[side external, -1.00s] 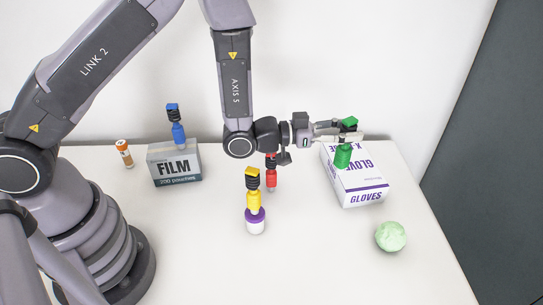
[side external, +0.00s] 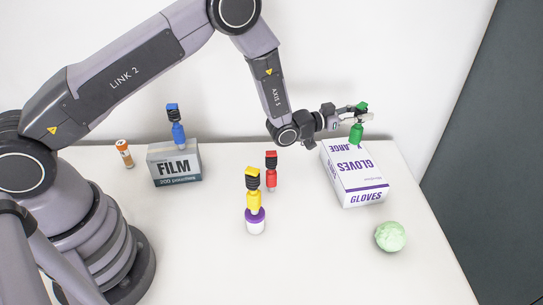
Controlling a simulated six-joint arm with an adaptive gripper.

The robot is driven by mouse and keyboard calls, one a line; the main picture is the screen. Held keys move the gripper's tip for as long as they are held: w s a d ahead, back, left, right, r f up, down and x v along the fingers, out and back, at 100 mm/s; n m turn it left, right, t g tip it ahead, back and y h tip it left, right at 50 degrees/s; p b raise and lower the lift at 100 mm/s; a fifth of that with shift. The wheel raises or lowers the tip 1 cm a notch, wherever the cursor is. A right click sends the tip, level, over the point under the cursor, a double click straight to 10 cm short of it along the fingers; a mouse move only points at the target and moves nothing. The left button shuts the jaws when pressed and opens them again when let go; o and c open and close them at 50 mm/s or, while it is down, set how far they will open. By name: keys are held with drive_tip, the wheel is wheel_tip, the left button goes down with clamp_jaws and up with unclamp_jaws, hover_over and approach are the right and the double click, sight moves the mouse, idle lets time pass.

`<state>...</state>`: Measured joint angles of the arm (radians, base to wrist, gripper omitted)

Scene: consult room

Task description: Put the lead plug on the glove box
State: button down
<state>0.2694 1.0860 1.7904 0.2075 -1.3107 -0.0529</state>
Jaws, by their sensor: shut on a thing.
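The green lead plug (side external: 356,133) has a green body and a dark band below a green top. My gripper (side external: 357,114) is shut on it near its upper part and holds it upright. The white glove box (side external: 362,183) with purple lettering lies on the right of the table. The plug's lower end shows at the box's far edge. I cannot tell whether it touches the box or hangs above it.
A blue plug (side external: 178,131) stands on the film box (side external: 176,168). A yellow plug (side external: 253,198) stands on a purple-and-white jar (side external: 255,224). A red plug (side external: 271,172) stands behind it. An orange bottle (side external: 123,152) is at left, a green ball (side external: 390,236) at right.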

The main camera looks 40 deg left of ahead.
sight(361, 128)
drive_tip(key=shift+w+d+f, duration=0.2)
drive_tip(key=shift+w+f, duration=0.3)
drive_tip(key=shift+f, duration=0.1)
drive_tip(key=shift+w+f, duration=0.1)
drive_tip(key=shift+f, duration=1.55)
drive_tip(key=shift+f, duration=0.1)
drive_tip(key=c, duration=0.8)
unclamp_jaws()
